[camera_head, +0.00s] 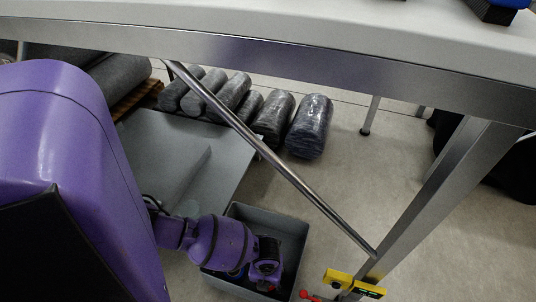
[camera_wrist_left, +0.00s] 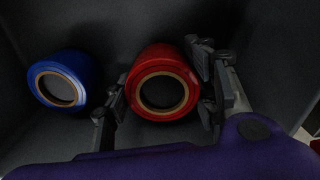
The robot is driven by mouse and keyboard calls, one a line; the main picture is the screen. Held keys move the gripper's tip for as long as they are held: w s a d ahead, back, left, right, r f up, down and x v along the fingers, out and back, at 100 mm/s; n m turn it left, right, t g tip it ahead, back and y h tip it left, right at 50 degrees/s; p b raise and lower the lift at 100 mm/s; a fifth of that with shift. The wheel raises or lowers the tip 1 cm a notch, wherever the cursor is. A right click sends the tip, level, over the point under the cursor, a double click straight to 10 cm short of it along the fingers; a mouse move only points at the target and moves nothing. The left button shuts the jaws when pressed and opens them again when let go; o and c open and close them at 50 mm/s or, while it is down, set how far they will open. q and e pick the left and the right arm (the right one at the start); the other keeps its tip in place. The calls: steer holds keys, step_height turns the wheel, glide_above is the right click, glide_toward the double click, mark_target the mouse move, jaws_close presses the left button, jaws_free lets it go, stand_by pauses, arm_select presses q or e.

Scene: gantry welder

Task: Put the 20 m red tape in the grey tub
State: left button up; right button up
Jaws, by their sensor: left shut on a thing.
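The grey tub (camera_head: 288,226) stands on the floor under the table. My left gripper (camera_head: 267,280) reaches down into it. In the left wrist view the red tape (camera_wrist_left: 163,84), a roll with a tan core, sits between the two fingers of my left gripper (camera_wrist_left: 162,88), which are shut on it. The tub's dark inside (camera_wrist_left: 95,22) surrounds it. I cannot tell if the roll touches the tub floor. No length label is readable. A blue tape roll (camera_wrist_left: 57,82) lies left of the gripper in the tub. My right gripper is not in view.
A white table edge (camera_head: 300,55) with a slanting metal brace (camera_head: 262,150) and leg (camera_head: 430,190) hangs over the scene. Dark wrapped rolls (camera_head: 309,127) lie behind. Yellow blocks (camera_head: 338,279) are at the leg, near a small red object (camera_head: 307,295).

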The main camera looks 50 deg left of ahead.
arm_select(q)
steer(key=shift+f, duration=0.85)
steer(key=shift+r, duration=0.1)
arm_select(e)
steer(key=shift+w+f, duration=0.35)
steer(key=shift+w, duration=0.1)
arm_select(q)
steer(key=o, duration=1.1)
steer(key=shift+f+b, duration=0.25)
steer(key=shift+b, duration=0.05)
steer(key=shift+o, duration=0.8)
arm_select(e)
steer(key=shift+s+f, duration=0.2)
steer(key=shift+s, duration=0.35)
